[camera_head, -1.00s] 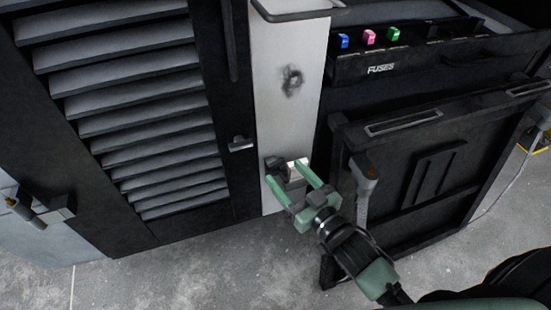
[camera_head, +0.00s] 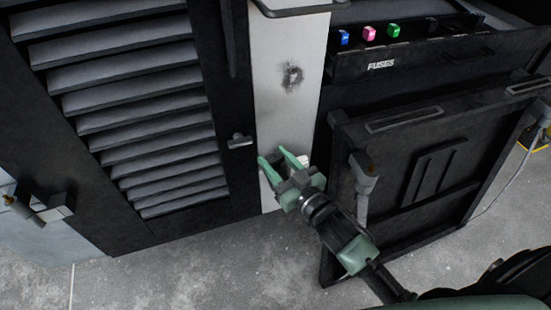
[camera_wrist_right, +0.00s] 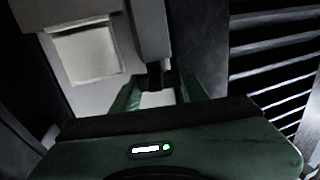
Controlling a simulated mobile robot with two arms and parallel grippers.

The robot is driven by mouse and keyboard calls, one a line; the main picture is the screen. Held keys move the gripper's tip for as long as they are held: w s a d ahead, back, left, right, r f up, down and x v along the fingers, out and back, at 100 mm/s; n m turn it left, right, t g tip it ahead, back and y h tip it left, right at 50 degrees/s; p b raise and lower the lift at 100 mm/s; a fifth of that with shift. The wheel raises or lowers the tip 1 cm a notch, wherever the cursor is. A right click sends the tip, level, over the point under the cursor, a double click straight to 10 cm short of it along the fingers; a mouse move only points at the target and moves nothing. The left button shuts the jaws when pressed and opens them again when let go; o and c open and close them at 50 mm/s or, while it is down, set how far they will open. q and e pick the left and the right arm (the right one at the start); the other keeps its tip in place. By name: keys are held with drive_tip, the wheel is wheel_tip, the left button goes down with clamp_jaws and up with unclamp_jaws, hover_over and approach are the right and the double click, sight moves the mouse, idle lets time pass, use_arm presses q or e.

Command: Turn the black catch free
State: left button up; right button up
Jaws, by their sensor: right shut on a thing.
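My right gripper (camera_head: 273,156) is in front of the lower part of the pale upright panel (camera_head: 283,115). In the right wrist view, a small black piece (camera_wrist_right: 155,78), which looks like the black catch, sits between its two green fingers (camera_wrist_right: 158,95). The gripper is shut on this piece. In the head view the gripper hides it. A white square plate (camera_wrist_right: 83,52) lies beside it in the wrist view. My left gripper is not in view.
A louvred black door (camera_head: 140,110) with a small handle (camera_head: 239,141) is on the left. A black panel (camera_head: 430,170) with a grey handle (camera_head: 365,172) leans on the right, below the fuse box (camera_head: 400,62). Grey floor (camera_head: 220,260) lies in front.

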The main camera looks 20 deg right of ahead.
drive_tip(key=shift+r+m+h, duration=0.1)
drive_tip(key=shift+m+h, duration=0.5)
drive_tip(key=shift+h, duration=0.2)
drive_tip(key=shift+m+t+h, duration=0.3)
drive_tip(key=shift+m+h, duration=0.3)
drive_tip(key=shift+h, duration=0.5)
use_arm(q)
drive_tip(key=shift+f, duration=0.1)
use_arm(e)
drive_tip(key=shift+m+h, duration=0.3)
drive_tip(key=shift+h, duration=0.1)
drive_tip(key=o, duration=1.4)
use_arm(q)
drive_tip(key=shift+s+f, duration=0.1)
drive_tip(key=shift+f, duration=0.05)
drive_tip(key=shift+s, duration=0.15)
